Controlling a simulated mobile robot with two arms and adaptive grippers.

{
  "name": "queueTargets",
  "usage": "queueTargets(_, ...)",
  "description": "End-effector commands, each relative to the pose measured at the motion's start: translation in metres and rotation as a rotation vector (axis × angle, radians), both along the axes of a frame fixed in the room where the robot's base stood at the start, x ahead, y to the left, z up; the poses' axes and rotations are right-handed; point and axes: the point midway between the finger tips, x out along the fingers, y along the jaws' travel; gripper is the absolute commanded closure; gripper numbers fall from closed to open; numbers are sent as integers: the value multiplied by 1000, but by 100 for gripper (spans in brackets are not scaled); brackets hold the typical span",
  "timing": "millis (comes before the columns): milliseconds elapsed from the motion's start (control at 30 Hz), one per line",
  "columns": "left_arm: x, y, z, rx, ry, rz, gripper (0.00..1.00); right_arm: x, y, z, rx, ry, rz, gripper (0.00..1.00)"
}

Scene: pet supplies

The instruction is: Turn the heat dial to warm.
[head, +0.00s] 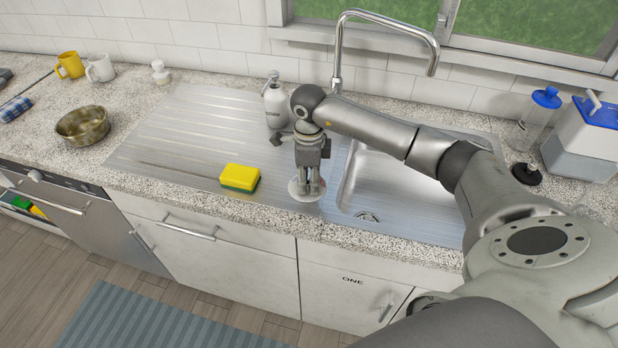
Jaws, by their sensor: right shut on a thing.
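My right gripper (308,190) points straight down at the front edge of the sink unit, between the drainboard and the basin. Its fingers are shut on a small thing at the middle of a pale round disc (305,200). The disc lies flat on the metal, and I take it to be the heat dial. The fingers hide the middle of it, and no marks or pointer can be read. My left gripper is not in view.
A yellow and green sponge (240,178) lies left of the gripper. A grey soap bottle (276,104) stands behind it, near the tap (338,60). The sink basin (385,190) is to the right. The ribbed drainboard (190,125) is mostly clear.

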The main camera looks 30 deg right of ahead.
Motion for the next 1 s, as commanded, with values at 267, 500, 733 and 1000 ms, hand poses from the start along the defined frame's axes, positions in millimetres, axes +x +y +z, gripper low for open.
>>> queueTargets(267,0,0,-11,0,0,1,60,0,0,-1,0,-1,-197,84)
queueTargets(500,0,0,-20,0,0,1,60,-1,1,-1,-1,-1,-424,84)
queueTargets(733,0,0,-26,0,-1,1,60,-1,2,0,-1,-2,-635,84)
queueTargets(1000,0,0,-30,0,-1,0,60,-1,2,0,-1,-2,-833,84)
